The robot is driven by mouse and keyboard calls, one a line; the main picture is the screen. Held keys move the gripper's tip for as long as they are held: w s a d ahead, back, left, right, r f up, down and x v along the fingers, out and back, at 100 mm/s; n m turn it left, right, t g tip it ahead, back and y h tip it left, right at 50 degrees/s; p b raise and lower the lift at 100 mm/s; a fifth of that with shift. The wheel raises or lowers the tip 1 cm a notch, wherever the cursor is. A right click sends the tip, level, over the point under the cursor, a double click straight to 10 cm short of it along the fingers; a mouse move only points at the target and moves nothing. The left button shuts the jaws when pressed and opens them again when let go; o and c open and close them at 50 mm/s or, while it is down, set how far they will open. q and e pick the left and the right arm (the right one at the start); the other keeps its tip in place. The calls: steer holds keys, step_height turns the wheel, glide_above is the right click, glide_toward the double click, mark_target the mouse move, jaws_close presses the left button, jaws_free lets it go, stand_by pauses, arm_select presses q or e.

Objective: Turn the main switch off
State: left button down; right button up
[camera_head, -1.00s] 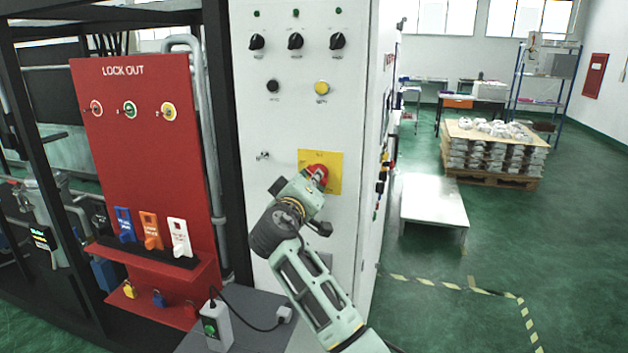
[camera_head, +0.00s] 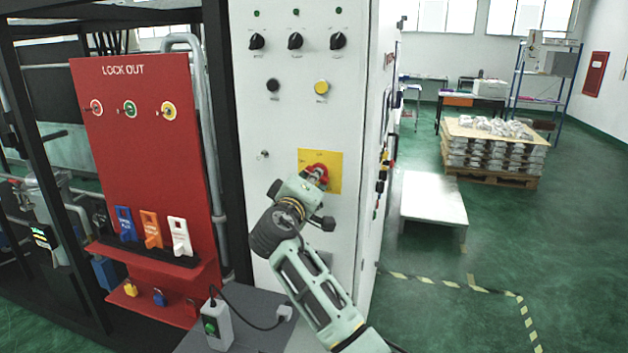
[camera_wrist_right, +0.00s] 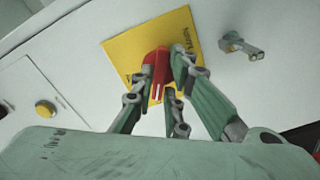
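The main switch (camera_head: 317,170) is a red rotary handle on a yellow plate (camera_head: 333,182) on the front of the white cabinet. My right gripper (camera_head: 314,180) is at the switch and partly covers it in the head view. In the right wrist view the red handle (camera_wrist_right: 157,72) stands between the fingers of the right gripper (camera_wrist_right: 162,68), which close in on its sides. A white line shows on the handle. The yellow plate (camera_wrist_right: 118,50) looks tilted in that view. My left gripper is not in view.
The cabinet (camera_head: 270,125) carries black knobs, a yellow button (camera_head: 322,87) and a key switch (camera_head: 263,155) near the yellow plate. A red lockout board (camera_head: 150,180) stands to the left. A low white table (camera_head: 433,197) and open green floor lie to the right.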

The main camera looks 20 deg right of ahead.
steer(key=shift+o, duration=1.4)
steer(key=v, duration=1.2)
steer(key=shift+f, duration=0.15)
